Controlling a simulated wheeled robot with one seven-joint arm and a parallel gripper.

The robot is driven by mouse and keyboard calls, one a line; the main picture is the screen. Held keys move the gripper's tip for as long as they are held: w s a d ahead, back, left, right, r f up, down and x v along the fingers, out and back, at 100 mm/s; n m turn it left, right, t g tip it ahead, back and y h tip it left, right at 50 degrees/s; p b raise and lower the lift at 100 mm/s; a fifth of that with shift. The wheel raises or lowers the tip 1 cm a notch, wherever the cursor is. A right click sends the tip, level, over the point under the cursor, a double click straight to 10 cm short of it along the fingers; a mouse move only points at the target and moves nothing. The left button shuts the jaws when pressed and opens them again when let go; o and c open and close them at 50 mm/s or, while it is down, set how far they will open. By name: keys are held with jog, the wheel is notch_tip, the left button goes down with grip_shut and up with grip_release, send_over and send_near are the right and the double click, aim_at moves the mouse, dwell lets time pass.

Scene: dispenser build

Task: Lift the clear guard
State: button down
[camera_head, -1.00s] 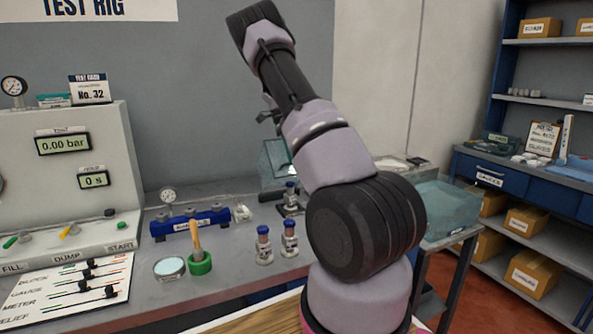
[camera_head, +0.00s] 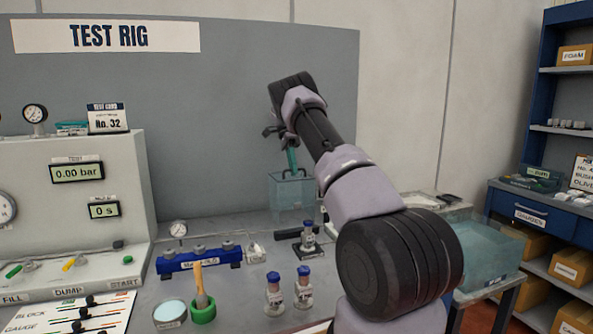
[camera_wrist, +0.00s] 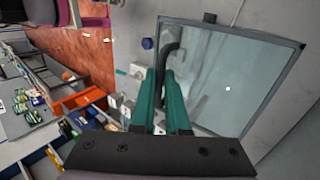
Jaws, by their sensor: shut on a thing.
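The clear guard (camera_head: 291,199) is a see-through teal box-like cover behind the small fixture on the bench, in the head view. In the wrist view its large clear pane (camera_wrist: 235,80) with dark edges fills the right side. My gripper (camera_head: 292,170) is above the guard's top edge, teal fingers pointing down. In the wrist view the gripper (camera_wrist: 166,78) is closed at a black curved handle (camera_wrist: 172,52) beside the pane. The exact grip contact is partly hidden by the fingers. I cannot tell whether the guard's lower edge touches anything.
A fixture with a blue-capped vial (camera_head: 308,234) stands in front of the guard. Two more vials (camera_head: 289,288), a blue manifold (camera_head: 199,260) and a green cup with a brush (camera_head: 202,306) are nearer. A clear tank (camera_head: 484,248) is at right.

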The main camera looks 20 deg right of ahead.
jog(key=shift+w+f, duration=0.3)
jog(key=shift+w, duration=0.15)
jog(key=c, duration=1.2)
grip_release()
jog(key=shift+r, duration=0.1)
